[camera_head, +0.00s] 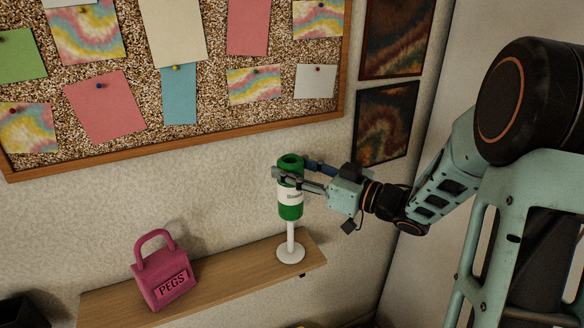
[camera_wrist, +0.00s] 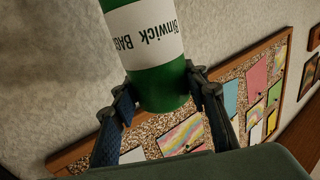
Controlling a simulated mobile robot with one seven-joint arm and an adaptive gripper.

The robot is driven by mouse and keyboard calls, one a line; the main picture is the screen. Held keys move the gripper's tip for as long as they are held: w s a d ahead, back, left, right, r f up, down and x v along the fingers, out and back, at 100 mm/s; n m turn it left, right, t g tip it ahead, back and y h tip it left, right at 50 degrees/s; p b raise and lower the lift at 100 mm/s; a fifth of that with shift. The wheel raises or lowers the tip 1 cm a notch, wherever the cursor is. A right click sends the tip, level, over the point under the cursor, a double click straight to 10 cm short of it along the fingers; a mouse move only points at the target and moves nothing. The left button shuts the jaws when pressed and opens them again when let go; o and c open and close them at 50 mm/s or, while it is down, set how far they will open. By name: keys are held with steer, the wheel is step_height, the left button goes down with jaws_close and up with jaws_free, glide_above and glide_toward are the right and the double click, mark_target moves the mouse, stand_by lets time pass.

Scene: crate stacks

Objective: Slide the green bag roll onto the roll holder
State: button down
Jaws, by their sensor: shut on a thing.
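The green bag roll (camera_head: 291,209) has a white label and stands upright in the head view. It also shows in the wrist view (camera_wrist: 162,92), where its printed label is upside down. My gripper (camera_head: 291,174) is shut on the roll near its top end, with one finger on each side. The white roll holder (camera_head: 291,252) has a round base on the wooden shelf and a thin upright post. The roll's lower end lines up with the post, and the lower post shows below it. The post's top is hidden, so I cannot tell how far it is inside the roll.
A pink peg bag (camera_head: 166,279) stands on the wooden shelf (camera_head: 225,280), left of the holder. A cork board (camera_head: 215,95) with pinned papers and two dark pictures (camera_head: 384,122) hang on the wall behind. The shelf between bag and holder is clear.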

mark_target(293, 215)
steer(key=shift+f+b, duration=4.95)
steer(key=shift+f, duration=1.85)
steer(key=c, duration=1.1)
jaws_free()
steer(key=shift+d, duration=0.1)
steer(key=v, duration=1.1)
steer(key=shift+s+d, duration=0.3)
